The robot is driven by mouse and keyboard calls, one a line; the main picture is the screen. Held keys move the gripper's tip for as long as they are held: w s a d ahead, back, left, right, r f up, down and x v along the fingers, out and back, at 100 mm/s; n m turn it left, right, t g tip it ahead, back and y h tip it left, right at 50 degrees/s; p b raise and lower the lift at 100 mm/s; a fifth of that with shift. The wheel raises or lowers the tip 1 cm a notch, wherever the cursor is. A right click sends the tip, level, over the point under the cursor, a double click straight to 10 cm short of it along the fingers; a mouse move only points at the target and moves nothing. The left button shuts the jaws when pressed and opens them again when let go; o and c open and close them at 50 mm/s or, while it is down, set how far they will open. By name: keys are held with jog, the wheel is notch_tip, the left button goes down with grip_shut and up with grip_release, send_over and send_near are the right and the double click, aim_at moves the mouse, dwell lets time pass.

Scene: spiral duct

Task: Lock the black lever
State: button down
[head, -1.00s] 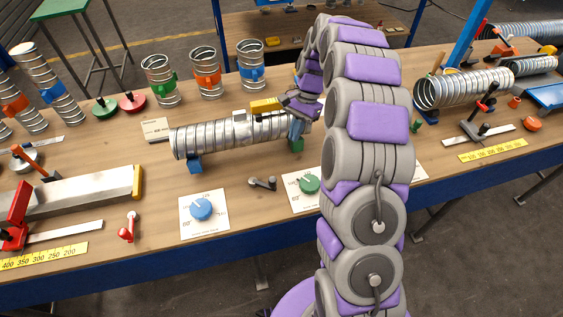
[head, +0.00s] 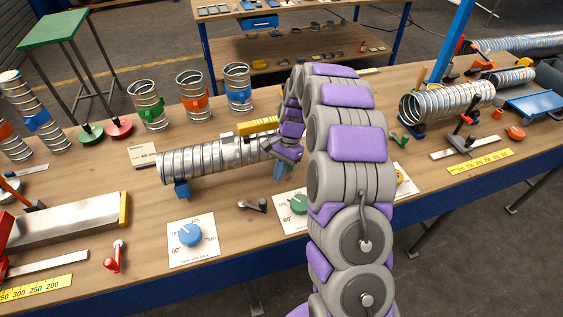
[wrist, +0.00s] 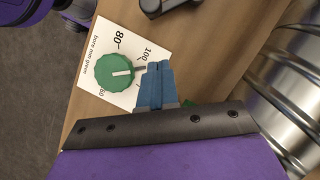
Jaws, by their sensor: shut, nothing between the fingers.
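The black lever (head: 252,206) lies low on the table between the blue and green dials, in front of the spiral duct. In the wrist view my blue fingers (wrist: 155,85) are together and empty, beside the green dial (wrist: 114,72).
The metal spiral duct (head: 200,160) lies on a blue support behind the lever. A blue dial (head: 190,235) on a white card is left of the lever. A red lever (head: 117,257) stands farther left. Bare table surrounds the black lever.

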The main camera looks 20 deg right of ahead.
jog(key=x, duration=0.3)
jog(key=shift+s+a+r, duration=0.1)
jog(key=shift+s+a, duration=0.1)
jog(key=shift+a, duration=0.05)
jog(key=shift+s+a+r+b, duration=0.1)
jog(key=shift+s+a+b, duration=0.3)
jog(key=shift+s+a, duration=0.55)
jog(key=shift+a, duration=0.45)
jog(key=shift+s+r, duration=0.1)
